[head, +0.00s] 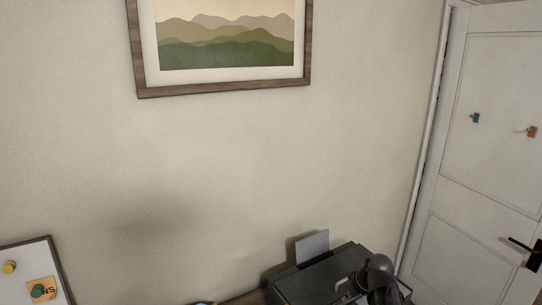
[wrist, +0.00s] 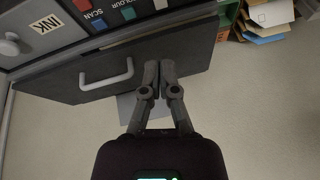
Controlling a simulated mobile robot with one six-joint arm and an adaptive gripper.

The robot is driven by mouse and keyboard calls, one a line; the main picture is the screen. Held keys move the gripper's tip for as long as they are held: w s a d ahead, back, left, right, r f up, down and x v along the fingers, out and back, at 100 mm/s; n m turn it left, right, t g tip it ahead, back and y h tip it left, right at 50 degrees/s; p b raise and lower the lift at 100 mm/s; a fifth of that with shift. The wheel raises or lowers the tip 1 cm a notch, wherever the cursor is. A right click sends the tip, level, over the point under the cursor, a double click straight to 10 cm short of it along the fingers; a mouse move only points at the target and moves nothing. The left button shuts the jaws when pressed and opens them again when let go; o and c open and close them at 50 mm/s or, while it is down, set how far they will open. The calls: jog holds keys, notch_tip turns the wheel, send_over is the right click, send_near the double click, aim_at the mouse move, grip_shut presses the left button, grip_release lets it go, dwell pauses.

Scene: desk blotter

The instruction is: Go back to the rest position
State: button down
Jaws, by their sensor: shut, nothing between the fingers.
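My gripper (wrist: 159,68) is shut and empty in the wrist view, its two dark fingers side by side. Its tips overlap a dark grey panel with a pale bar handle (wrist: 107,77) to their left. I cannot tell whether the fingertips touch the panel. The gripper cannot be made out in the head view, where a dark rounded shape stands in front of the printer at the bottom right.
In the head view a dark printer (head: 298,286) with a pale sheet stands near the wall, left of a white door (head: 490,150). A framed picture (head: 222,88) hangs above. A whiteboard (head: 25,262) is at lower left.

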jog(key=s+a+f+m+g+h, duration=0.1)
jog(key=s+a+m+g+h, duration=0.2)
jog(key=s+a, duration=0.3)
jog(key=s, duration=0.3)
jog(key=shift+a+f+m, duration=0.3)
jog(key=shift+a+f, duration=0.05)
jog(key=shift+f, duration=0.05)
dwell(1.0)
